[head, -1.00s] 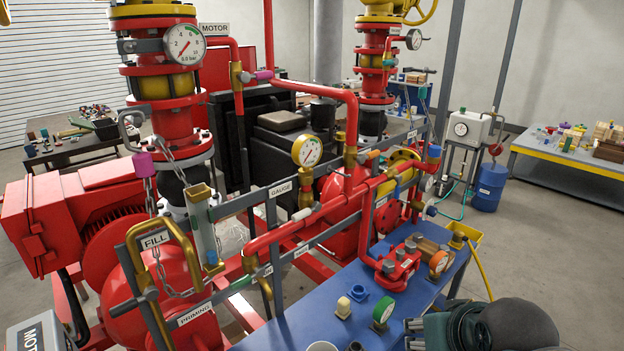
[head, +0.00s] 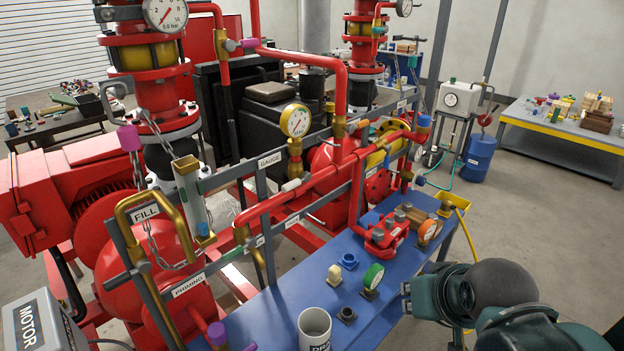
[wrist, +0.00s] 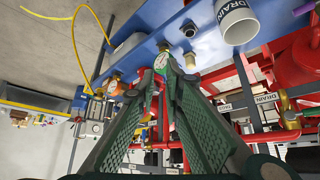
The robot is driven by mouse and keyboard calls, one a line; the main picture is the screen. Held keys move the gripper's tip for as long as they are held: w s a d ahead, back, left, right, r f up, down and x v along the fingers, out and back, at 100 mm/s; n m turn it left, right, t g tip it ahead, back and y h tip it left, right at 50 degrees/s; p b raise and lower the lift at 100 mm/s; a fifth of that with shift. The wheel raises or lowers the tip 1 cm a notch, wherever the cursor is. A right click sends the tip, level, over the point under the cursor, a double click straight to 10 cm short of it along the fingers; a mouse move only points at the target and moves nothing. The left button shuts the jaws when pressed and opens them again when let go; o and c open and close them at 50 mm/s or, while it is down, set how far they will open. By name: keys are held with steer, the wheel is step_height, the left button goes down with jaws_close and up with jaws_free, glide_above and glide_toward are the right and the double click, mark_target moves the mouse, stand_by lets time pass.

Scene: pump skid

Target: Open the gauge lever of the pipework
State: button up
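The pipework (head: 345,110) is red pipe on a grey rail frame. A GAUGE label (head: 270,160) is on the rail beside a yellow-rimmed gauge (head: 295,121) on a brass stem. A small pale handle-like piece (head: 291,185) lies below the stem; it may be the gauge lever, and its exact setting is too small to tell. My gripper (head: 407,296) is at the lower right in the head view, over the blue bench's right side and well apart from the gauge.
The blue bench (head: 270,310) holds a white DRAIN cup (head: 315,328), a green-rimmed dial (head: 373,276), an orange dial (head: 427,232) and a red manifold (head: 385,236). Open floor lies right of the bench.

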steer(key=shift+w+a+r, duration=0.25)
jaws_close()
steer(key=w+a+r+n+t+y+p, duration=0.2)
steer(key=w+a+r+n+y+p, duration=0.6)
steer(key=w+a+r+p, duration=0.7)
steer(key=w+a+r+y, duration=0.1)
steer(key=w+a, duration=0.2)
steer(key=w, duration=0.2)
steer(key=shift+w+a+r+n+t+y, duration=0.2)
steer(key=shift+a+r+n+t+y, duration=0.1)
steer(key=shift+n, duration=0.1)
steer(key=shift+w+a+f, duration=0.1)
steer(key=shift+a+f, duration=0.05)
